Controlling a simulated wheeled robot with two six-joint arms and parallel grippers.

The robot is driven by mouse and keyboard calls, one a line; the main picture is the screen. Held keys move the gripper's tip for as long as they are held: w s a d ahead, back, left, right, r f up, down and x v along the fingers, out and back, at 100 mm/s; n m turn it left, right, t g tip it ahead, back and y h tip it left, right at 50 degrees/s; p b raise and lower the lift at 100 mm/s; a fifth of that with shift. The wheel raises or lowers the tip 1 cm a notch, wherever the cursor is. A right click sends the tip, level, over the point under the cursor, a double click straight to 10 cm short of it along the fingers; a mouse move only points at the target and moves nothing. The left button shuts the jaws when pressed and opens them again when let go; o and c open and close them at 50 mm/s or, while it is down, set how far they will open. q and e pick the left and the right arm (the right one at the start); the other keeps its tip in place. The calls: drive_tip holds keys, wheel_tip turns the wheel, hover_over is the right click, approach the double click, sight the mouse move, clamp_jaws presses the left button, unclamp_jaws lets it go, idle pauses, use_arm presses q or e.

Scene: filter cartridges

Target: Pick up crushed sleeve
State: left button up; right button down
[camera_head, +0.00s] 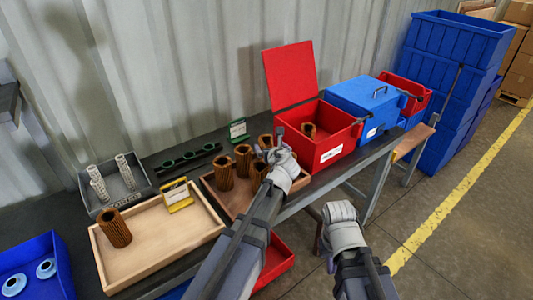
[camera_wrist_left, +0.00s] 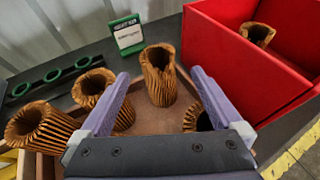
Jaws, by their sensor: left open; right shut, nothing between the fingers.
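Several brown pleated sleeves stand in a brown tray (camera_head: 208,184). One sleeve with an uneven, dented-looking rim (camera_wrist_left: 157,76) stands at the tray's far side. My left gripper (camera_head: 277,146) is open above the tray; in the left wrist view its fingers (camera_wrist_left: 158,88) appear either side of that sleeve, holding nothing. I cannot tell how far above it they are. Other sleeves (camera_wrist_left: 38,128) stand to the left, and one (camera_wrist_left: 203,123) is partly hidden behind the right finger. My right gripper (camera_head: 341,212) is shut and empty, off the table's front.
An open red bin (camera_head: 329,147) with a brown sleeve (camera_head: 308,130) inside stands right of the tray, beside a closed blue box (camera_head: 362,98). A wooden tray (camera_head: 165,247) holds one sleeve (camera_head: 115,228). A green-framed sign (camera_head: 237,130) stands behind the brown tray.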

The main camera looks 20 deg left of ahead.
sight(268, 144)
use_arm(q)
drive_tip(key=b+x, duration=0.2)
drive_tip(key=x, duration=0.3)
drive_tip(key=shift+w, duration=0.1)
drive_tip(key=shift+r, duration=0.1)
drive_tip(key=shift+c, duration=0.6)
clamp_jaws()
